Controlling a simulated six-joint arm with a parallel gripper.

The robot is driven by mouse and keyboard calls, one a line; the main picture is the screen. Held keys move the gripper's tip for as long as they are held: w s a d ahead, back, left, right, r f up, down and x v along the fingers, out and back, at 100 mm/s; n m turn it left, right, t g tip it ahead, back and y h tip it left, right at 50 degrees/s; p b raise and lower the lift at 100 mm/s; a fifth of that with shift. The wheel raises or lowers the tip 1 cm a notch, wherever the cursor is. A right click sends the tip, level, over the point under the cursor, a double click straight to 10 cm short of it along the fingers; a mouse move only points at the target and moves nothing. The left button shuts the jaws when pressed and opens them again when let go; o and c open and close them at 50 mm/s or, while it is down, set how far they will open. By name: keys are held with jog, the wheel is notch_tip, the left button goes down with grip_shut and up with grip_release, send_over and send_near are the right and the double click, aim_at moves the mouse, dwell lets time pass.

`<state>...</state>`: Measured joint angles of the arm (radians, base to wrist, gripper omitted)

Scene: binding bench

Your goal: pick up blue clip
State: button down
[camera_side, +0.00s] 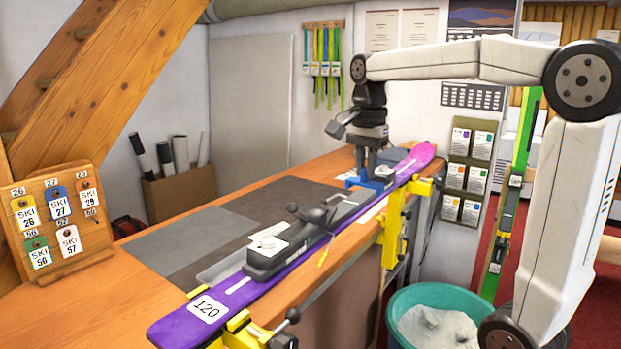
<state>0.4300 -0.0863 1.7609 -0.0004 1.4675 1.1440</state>
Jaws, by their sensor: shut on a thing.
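The blue clip (378,184) is at the far part of the purple ski (230,302), close behind the binding. My gripper (371,174) points straight down from my arm, with its fingers shut on the blue clip. The fingertips are small and partly hidden by the clip. The clip is at about the ski's height; I cannot tell whether it touches the ski or bench.
The ski, tagged 120, lies along the wooden bench (130,242) in yellow vises (392,228). A black binding (285,248) sits on it. Grey mats (190,243) cover the bench left of it. A teal bucket (398,308) stands below right.

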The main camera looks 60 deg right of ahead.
aim_at(375, 186)
jog(key=shift+s+a+r, duration=0.25)
jog(key=shift+s+r, duration=0.05)
jog(key=shift+s, duration=0.35)
jog(key=shift+s+a+r, duration=0.2)
jog(key=shift+s+r, duration=0.1)
jog(key=shift+s, duration=0.35)
jog(key=shift+r, duration=0.1)
jog(key=shift+r, duration=2.9)
jog(key=shift+w, duration=0.1)
